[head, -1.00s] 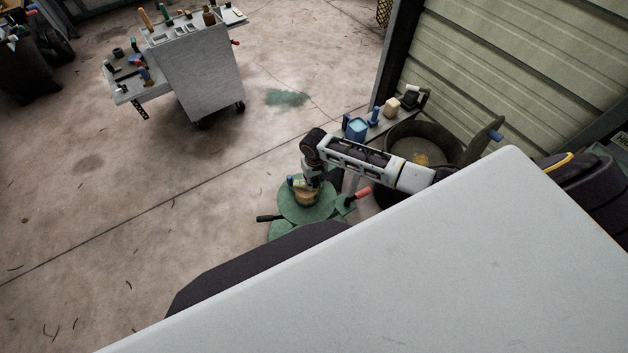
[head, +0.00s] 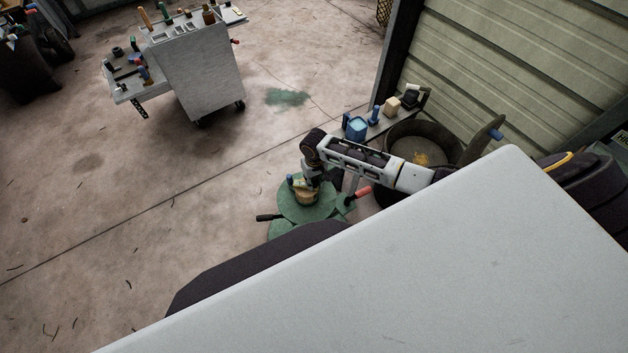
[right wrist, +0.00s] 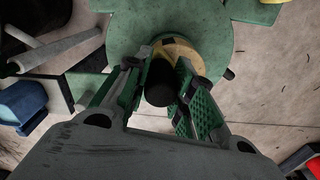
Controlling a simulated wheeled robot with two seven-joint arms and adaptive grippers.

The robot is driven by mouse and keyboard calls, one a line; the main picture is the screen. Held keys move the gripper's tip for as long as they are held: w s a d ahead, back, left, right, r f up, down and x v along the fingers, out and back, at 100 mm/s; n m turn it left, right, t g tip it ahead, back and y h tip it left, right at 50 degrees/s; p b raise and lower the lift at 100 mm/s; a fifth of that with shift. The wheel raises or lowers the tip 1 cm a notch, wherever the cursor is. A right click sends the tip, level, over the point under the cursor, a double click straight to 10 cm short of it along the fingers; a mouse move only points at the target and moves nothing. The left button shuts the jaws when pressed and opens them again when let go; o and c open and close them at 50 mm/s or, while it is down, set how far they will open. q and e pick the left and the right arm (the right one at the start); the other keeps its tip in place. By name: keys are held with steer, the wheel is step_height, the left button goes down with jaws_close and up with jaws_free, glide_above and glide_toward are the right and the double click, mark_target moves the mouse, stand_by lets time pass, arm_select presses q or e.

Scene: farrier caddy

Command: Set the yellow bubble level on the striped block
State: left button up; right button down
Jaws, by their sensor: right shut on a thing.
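My right gripper (head: 309,181) is over the round green stand (head: 325,207) in the head view. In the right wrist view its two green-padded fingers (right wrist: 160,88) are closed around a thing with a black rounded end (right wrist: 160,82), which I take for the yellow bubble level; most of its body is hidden. A round tan block (right wrist: 188,52), which I take for the striped block, sits on the stand just beyond the fingertips. It also shows under the gripper in the head view (head: 306,197). Whether held thing and block touch, I cannot tell. My left gripper is out of view.
A dark round tub (head: 440,137) and a shelf with a blue cup (head: 356,128) and a pale block (head: 392,106) stand right of the stand. A red handle (head: 360,193) projects beside it. A grey tool cart (head: 200,70) stands farther back, with open floor between.

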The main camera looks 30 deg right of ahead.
steer(key=c, duration=1.1)
jaws_free()
steer(key=shift+c, duration=0.2)
steer(key=shift+r, duration=5.95)
